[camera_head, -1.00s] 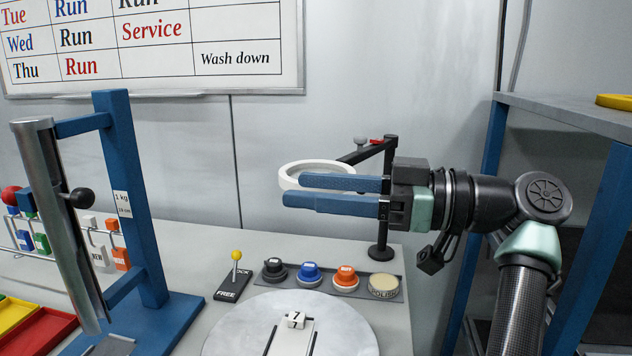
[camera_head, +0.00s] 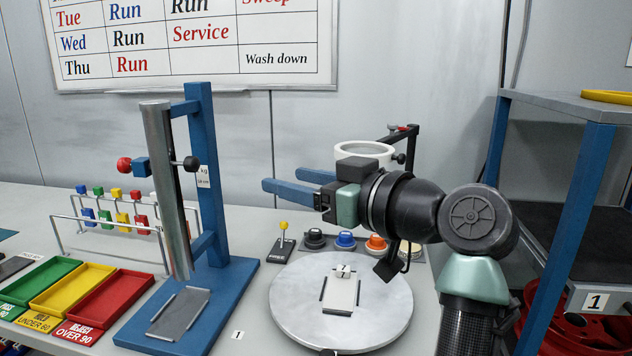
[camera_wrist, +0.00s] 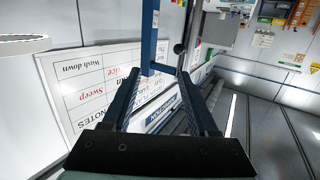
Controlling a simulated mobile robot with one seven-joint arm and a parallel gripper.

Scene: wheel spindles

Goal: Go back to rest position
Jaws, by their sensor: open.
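My gripper (camera_head: 292,192) is in the middle of the head view, with its two blue fingers pointing left. They are apart and nothing is between them. It is held in the air above the bench, behind the round plate (camera_head: 284,320) and to the right of the blue stand. In the wrist view my gripper (camera_wrist: 174,82) also shows open and empty, with the whiteboard and the blue post (camera_wrist: 149,40) beyond it. My arm reaches in from the lower right of the head view.
A blue stand (camera_head: 207,130) with a metal tube (camera_head: 165,190) rises left of my gripper. A white ring (camera_head: 364,151) on a black post stands close behind it. Coloured knobs (camera_head: 345,240) lie below. A blue-legged shelf (camera_head: 580,170) stands right. Red, yellow and green trays (camera_head: 112,300) lie left.

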